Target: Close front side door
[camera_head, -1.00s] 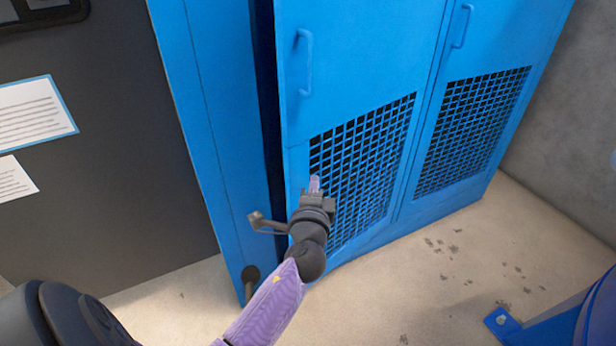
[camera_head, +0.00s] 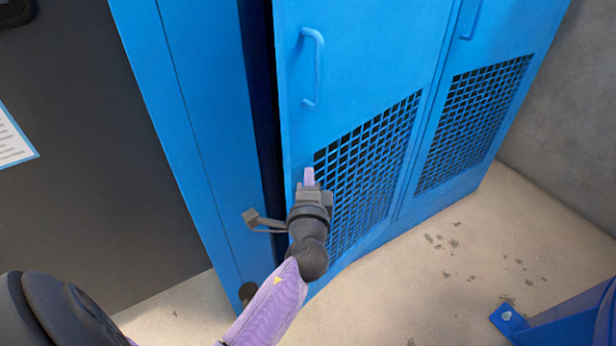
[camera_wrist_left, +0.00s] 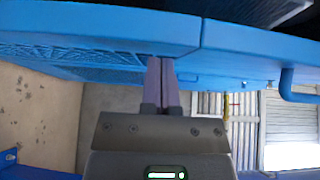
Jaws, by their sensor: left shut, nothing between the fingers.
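The front side door (camera_head: 352,70) is a blue panel with a handle (camera_head: 314,68) and a black mesh grille (camera_head: 368,165). It stands slightly ajar, with a dark gap (camera_head: 262,110) along its left edge. My left gripper (camera_head: 309,178) is shut and empty. Its fingertips are at the door's lower left part, beside the grille. In the left wrist view the shut fingers (camera_wrist_left: 161,75) reach up to the blue door (camera_wrist_left: 100,30); I cannot tell whether they touch it. My right gripper is not in view.
A second blue door (camera_head: 480,100) with a grille stands to the right, beside a grey wall (camera_head: 560,110). A blue foot (camera_head: 508,318) stands on the floor at lower right.

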